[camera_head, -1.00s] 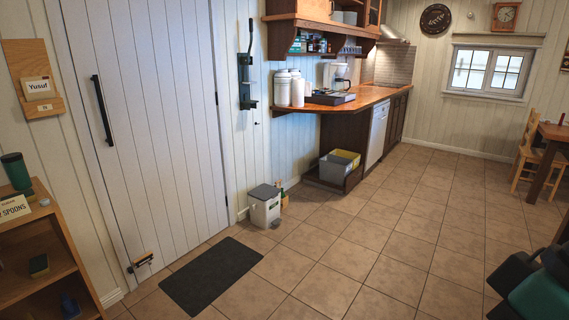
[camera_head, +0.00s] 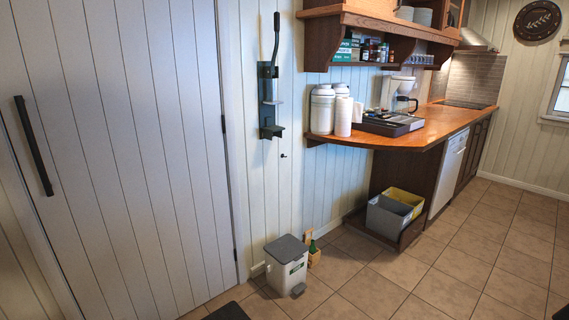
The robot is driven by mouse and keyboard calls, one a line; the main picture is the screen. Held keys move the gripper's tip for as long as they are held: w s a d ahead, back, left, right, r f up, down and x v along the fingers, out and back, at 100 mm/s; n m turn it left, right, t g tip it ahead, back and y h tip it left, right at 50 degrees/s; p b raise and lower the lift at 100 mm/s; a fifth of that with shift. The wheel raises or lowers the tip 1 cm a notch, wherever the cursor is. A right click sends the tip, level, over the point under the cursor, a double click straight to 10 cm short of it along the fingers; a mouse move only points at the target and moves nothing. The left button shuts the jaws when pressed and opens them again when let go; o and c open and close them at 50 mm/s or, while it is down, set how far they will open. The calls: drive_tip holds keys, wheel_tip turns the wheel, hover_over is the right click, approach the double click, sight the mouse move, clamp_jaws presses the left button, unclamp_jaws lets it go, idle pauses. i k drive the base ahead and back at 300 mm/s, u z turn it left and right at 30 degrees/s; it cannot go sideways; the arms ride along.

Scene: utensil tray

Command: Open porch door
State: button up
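The porch door (camera_head: 125,150) is a white panelled door on the left of the head view. It looks shut in its frame. A long black vertical bar handle (camera_head: 34,146) is fixed near its left edge. Small dark hinges show along its right edge.
A pedal bin (camera_head: 288,265) stands on the floor right of the door. A dark floor mat (camera_head: 228,312) lies partly in view before the door. A wooden counter (camera_head: 420,127) juts out at the right, with crates (camera_head: 388,215) below. The tiled floor at right is clear.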

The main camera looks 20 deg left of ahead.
sight(141, 77)
drive_tip(key=u, duration=0.35)
drive_tip(key=i, duration=1.65)
drive_tip(key=u, duration=1.35)
drive_tip(key=i, duration=1.3)
drive_tip(key=u, duration=0.9)
drive_tip(key=i, duration=0.2)
drive_tip(key=u, duration=0.1)
